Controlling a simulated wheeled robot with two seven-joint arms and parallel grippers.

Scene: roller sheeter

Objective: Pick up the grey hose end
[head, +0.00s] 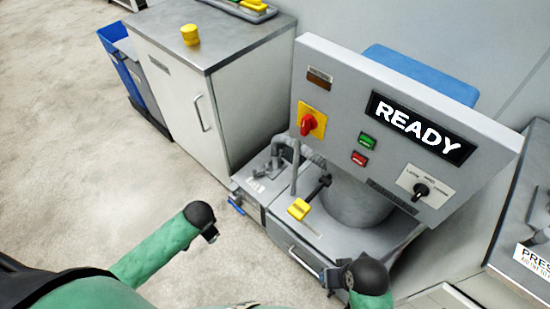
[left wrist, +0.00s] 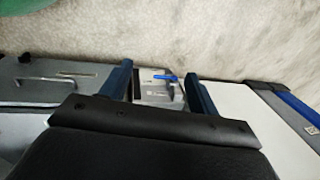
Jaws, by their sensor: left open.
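A grey hose (head: 295,170) rises and bends over the low left part of the machine, beside the cabinet, in the head view. I cannot clearly tell which part is its free end. My left gripper (head: 211,234) is left of and nearer than the hose, apart from it. In the left wrist view its two dark blue fingers (left wrist: 158,88) are spread with nothing held between them; the hose is not clearly seen there. My right gripper (head: 333,278) is low in front of the machine's drawer; its fingers are too small to read.
A blue valve handle (head: 236,204) sticks out at the machine's lower left corner and also shows in the left wrist view (left wrist: 166,77). The control panel (head: 340,122) overhangs behind. Floor (head: 70,150) at left is clear.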

